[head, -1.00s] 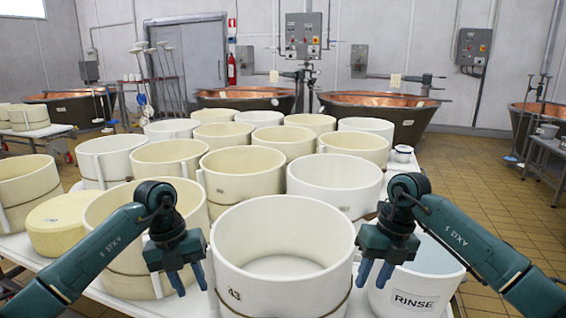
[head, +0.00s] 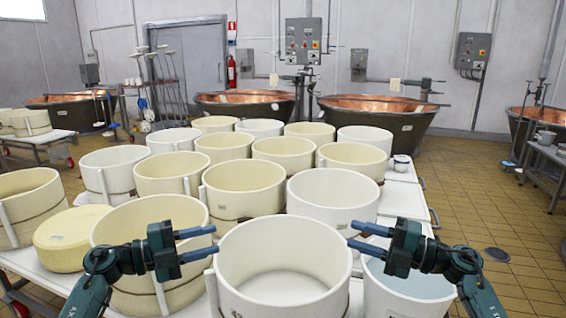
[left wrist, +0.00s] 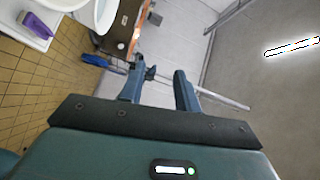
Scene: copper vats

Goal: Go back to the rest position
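My left gripper (head: 214,241) points right, level, in front of a big cream mould. Its fingers are apart with nothing between them. They also show apart and empty in the left wrist view (left wrist: 158,88). My right gripper (head: 350,235) points left, its fingers apart and empty, in front of the rinse tub (head: 410,290). The two grippers face each other across a large white empty mould (head: 283,265), which stands between and in front of them. Neither holds anything.
Several white and cream moulds crowd the table (head: 405,200). A cheese wheel (head: 68,238) lies at its left. Copper vats (head: 375,115) stand along the back wall. Tiled floor (head: 490,195) is free at the right. A purple object (left wrist: 36,24) shows in the left wrist view.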

